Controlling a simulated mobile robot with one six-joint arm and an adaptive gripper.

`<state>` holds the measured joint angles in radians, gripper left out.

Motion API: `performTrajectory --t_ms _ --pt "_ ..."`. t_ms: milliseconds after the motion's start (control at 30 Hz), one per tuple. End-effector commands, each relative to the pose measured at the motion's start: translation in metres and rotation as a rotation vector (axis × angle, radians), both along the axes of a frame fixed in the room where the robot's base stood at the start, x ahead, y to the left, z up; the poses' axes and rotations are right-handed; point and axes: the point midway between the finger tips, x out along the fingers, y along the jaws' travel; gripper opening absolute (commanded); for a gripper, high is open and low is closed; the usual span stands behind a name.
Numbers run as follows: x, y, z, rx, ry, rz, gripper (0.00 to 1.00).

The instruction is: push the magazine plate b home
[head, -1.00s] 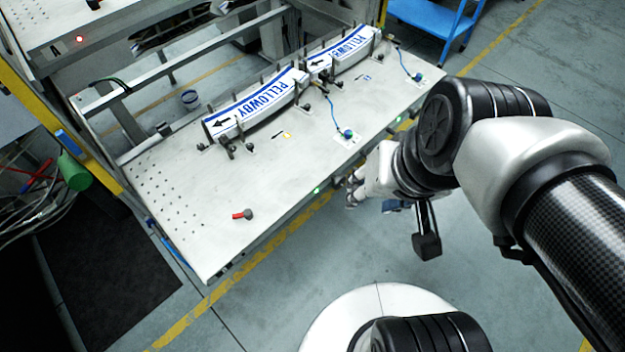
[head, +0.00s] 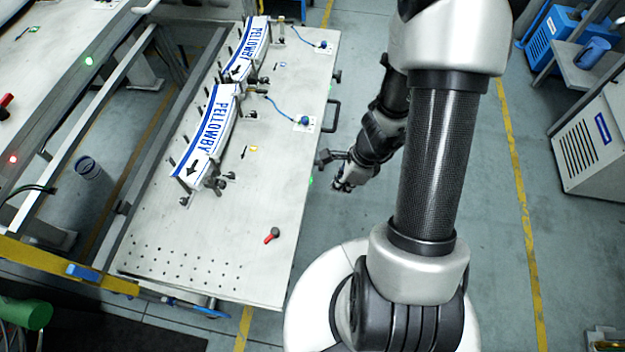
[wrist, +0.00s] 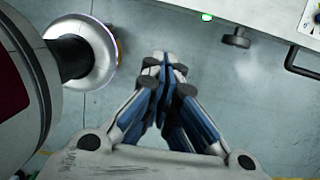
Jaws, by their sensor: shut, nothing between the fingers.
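The pale metal magazine plate (head: 225,250) juts out from its frame in the head view, with open floor showing between the two. It carries two curved white label stacks marked PELLOWBY, the nearer one (head: 208,135) and the farther one (head: 249,50). A black handle (head: 333,115) is on its right edge and shows in the wrist view (wrist: 300,65). My gripper (head: 342,186) is beyond that edge, close to a green light, apart from the plate. In the wrist view my gripper (wrist: 164,62) is shut and empty, left of the handle. No letter b is readable.
A red-handled part (head: 272,235) lies on the plate. Blue cables with knobs (head: 302,120) stand near its right edge. A black knob (wrist: 236,38) sticks out from the edge beside the handle. Another plate with a red light (head: 13,159) is at left.

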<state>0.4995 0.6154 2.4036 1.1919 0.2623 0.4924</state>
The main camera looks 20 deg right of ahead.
Motion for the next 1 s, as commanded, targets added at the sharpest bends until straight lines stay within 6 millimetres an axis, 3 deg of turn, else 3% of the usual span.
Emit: performTrajectory --t_ms 600,800,1000 --pt "0.013 0.021 -0.103 0.001 0.001 0.003 0.00" --pt "0.030 0.045 -0.095 -0.001 -0.002 0.008 0.00" --pt "0.036 0.053 -0.095 -0.001 -0.001 0.004 0.00"
